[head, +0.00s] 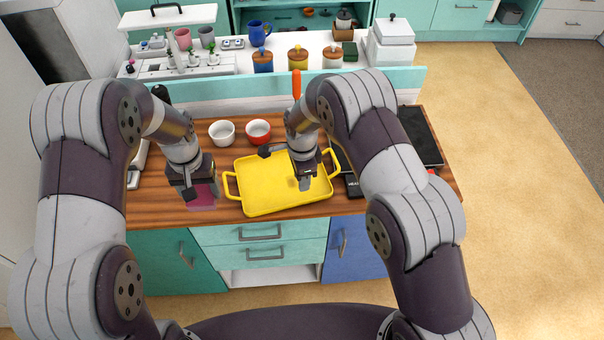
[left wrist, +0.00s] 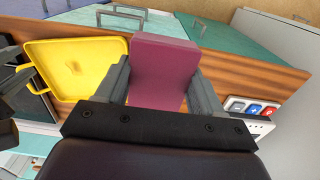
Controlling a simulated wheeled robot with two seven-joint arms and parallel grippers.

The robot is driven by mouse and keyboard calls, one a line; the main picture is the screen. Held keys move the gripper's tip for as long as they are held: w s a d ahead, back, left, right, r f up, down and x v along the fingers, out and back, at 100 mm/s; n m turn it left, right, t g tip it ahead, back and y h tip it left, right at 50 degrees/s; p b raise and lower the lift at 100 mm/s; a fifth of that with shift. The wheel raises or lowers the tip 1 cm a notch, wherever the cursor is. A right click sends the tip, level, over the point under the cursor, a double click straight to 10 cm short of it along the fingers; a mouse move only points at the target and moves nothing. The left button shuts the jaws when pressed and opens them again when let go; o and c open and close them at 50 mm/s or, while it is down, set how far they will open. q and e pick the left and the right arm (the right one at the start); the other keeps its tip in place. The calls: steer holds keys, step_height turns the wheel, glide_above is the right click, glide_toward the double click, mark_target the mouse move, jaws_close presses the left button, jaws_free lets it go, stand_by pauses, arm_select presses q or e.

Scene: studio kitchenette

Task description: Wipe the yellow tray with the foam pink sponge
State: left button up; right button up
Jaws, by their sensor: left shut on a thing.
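The yellow tray (head: 262,193) lies flat on the wooden counter, and part of it shows in the left wrist view (left wrist: 100,50). A small brownish mark shows on its surface near its right half. My left gripper (head: 200,190) is shut on the pink sponge (left wrist: 163,72), which it holds left of the tray, apart from it. The sponge (head: 204,196) is partly hidden by the gripper in the head view. My right gripper (head: 305,182) is over the right half of the tray; I cannot tell its finger opening or whether it touches the tray.
A white bowl (head: 222,133) and a red bowl (head: 258,131) stand behind the tray. A dark hob (head: 422,140) is at the right. Lidded jars (head: 298,60) stand on the raised shelf behind.

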mark_target(302, 201)
step_height(302, 201, down, 11)
steer(key=shift+w+f, duration=0.1)
steer(key=shift+f, duration=0.05)
jaws_close()
stand_by(1.4)
jaws_free()
